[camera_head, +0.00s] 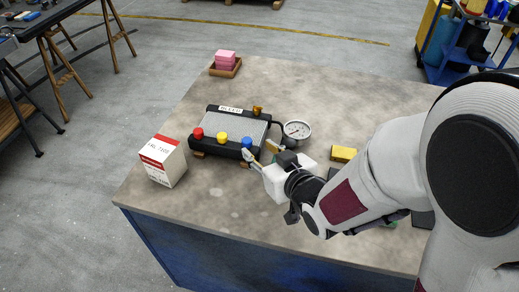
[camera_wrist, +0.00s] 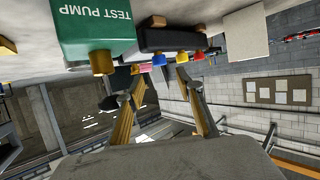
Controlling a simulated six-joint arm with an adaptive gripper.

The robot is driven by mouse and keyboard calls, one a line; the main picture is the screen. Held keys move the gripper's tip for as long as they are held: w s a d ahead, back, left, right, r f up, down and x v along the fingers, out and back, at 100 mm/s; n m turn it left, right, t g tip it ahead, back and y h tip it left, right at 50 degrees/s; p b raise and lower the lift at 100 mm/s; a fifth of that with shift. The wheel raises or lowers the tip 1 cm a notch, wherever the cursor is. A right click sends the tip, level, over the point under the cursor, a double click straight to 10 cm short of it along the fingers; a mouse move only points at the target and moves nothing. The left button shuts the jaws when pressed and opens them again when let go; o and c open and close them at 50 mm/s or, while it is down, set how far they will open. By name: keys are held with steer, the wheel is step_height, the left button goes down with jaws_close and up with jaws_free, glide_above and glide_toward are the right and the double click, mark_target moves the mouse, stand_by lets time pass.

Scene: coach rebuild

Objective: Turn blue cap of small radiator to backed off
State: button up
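The small radiator (camera_head: 232,125) is a dark-framed block with a grey finned face, lying on the bench. Red (camera_head: 198,133), yellow (camera_head: 222,138) and blue (camera_head: 247,142) caps line its near edge, the blue one at the right end. My gripper (camera_head: 261,152) is open and empty, its fingertips close to the blue cap in the head view. In the wrist view, the blue cap (camera_wrist: 159,60) shows beyond and between the spread fingertips (camera_wrist: 158,79). I see no contact. The cap's turn position is too small to read.
A pressure gauge (camera_head: 297,130) and a brass fitting (camera_head: 257,110) are at the radiator's right. A red-white box (camera_head: 164,160) stands left, a yellow block (camera_head: 343,154) right. A green test pump (camera_wrist: 95,25) shows in the wrist view.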

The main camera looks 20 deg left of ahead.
steer(key=shift+a, duration=0.1)
stand_by(0.3)
steer(key=shift+a+r+n+g+y, duration=0.7)
steer(key=shift+a+r+g+y, duration=0.3)
steer(key=shift+a, duration=0.9)
steer(key=n+g+h, duration=0.3)
steer(key=g, duration=0.1)
glide_toward(248, 140)
steer(key=shift+w+a+f, duration=0.15)
steer(key=shift+a, duration=0.1)
steer(key=shift+a+f, duration=0.1)
steer(key=shift+x, duration=3.8)
steer(key=shift+f, duration=0.1)
steer(key=shift+c, duration=0.3)
